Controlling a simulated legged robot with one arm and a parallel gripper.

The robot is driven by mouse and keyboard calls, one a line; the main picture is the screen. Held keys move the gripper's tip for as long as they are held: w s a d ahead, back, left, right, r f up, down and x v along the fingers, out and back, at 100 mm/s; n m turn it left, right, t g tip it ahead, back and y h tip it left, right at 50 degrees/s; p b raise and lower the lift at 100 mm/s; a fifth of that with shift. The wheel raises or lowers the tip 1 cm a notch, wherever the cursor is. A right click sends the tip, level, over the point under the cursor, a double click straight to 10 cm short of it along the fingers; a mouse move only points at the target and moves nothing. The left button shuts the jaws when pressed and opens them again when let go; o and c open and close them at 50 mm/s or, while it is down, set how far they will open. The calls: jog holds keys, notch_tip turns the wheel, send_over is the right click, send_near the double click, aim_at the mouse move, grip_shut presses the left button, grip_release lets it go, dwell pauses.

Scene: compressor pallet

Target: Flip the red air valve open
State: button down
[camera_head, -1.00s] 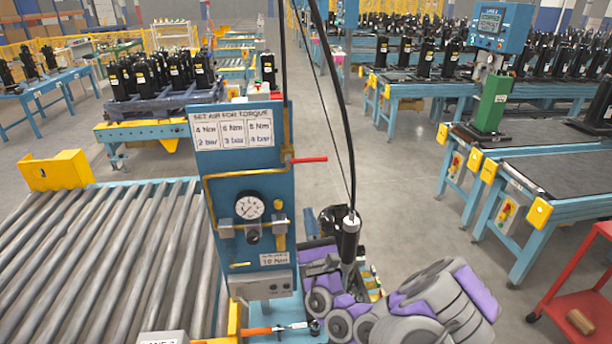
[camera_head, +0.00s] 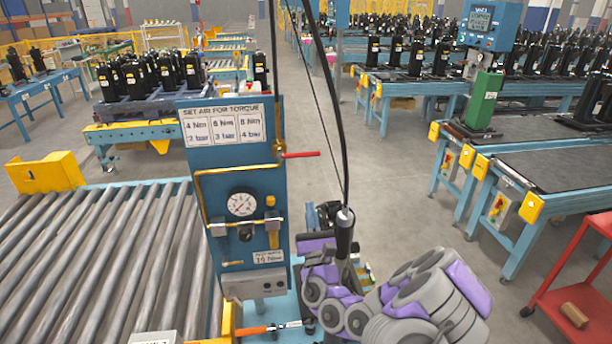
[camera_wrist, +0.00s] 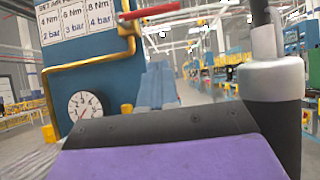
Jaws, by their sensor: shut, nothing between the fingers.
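The red air valve handle (camera_head: 301,154) sticks out level to the right from the yellow pipe on the right edge of the blue panel (camera_head: 230,175). In the wrist view the red handle (camera_wrist: 150,11) shows at the top, joined to the yellow pipe (camera_wrist: 128,48). My gripper (camera_head: 326,214) is below and a little right of the handle, apart from it, partly hidden by a hanging black tool (camera_head: 344,235). It is shut and empty. In the wrist view its purple and dark housing (camera_wrist: 165,140) fills the bottom; the fingertips cannot be made out.
The black tool and its cable hang close in front of my gripper and also show in the wrist view (camera_wrist: 272,110). A pressure gauge (camera_head: 241,204) sits on the panel. A roller conveyor (camera_head: 95,255) lies left. Blue benches (camera_head: 540,175) and a red cart (camera_head: 570,290) stand right.

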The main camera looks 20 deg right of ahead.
jog(key=w+d+r+b, duration=0.2)
jog(key=w+r, duration=0.5)
jog(key=r, duration=0.1)
jog(key=shift+r, duration=0.3)
jog(key=shift+w, duration=0.1)
dwell(0.3)
